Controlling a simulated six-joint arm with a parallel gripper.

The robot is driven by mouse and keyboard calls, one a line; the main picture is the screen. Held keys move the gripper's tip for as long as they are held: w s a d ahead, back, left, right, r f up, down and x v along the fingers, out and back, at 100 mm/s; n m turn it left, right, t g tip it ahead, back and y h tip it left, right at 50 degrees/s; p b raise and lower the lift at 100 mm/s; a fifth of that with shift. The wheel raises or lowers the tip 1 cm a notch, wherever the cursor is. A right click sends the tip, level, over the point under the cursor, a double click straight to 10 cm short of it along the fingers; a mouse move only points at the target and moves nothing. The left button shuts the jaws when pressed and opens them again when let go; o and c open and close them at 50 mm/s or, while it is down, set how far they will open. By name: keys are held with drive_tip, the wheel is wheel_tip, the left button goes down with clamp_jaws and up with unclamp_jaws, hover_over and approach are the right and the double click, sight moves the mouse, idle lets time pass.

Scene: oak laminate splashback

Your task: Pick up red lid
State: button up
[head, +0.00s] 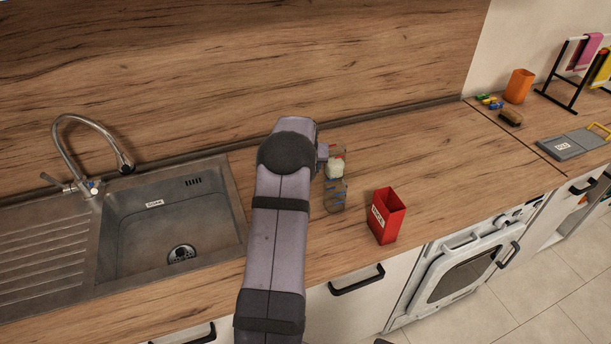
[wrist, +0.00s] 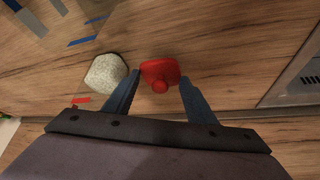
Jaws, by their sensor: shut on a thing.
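The red lid (wrist: 160,72), with a round knob, is between the two fingers of my gripper (wrist: 160,80) in the wrist view. The fingertips touch it on both sides, and my gripper is shut on it. Wood-grain surface shows behind it; I cannot tell whether it is lifted clear. In the head view my arm hides the lid and the fingers.
A pale, speckled round object (wrist: 106,73) lies just left of my gripper, among clear containers (head: 336,196) with blue marks. A red open box (head: 386,216) stands to the right. The sink (head: 178,222) is at left.

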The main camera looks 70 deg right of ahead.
wheel_tip(320, 180, up, 6)
drive_tip(key=shift+r+b, duration=0.25)
drive_tip(key=shift+b, duration=0.65)
drive_tip(key=s+d+r+p, duration=0.3)
drive_tip(key=r+p, duration=0.2)
drive_tip(key=p, duration=0.6)
drive_tip(key=shift+s+d+r, duration=0.15)
drive_tip(key=shift+d+r, duration=0.25)
drive_tip(key=s+d+r+m, duration=0.1)
drive_tip(key=r, duration=0.1)
drive_tip(key=s+d+r+m+g, duration=0.1)
drive_tip(key=d+m, duration=0.1)
drive_tip(key=shift+s+r+g, duration=0.3)
drive_tip(key=shift+r, duration=0.05)
drive_tip(key=m, duration=0.1)
drive_tip(key=s+m+g, duration=0.1)
drive_tip(key=shift+a+r+m, duration=0.1)
drive_tip(key=shift+a+m, duration=0.25)
drive_tip(key=shift+m, duration=0.05)
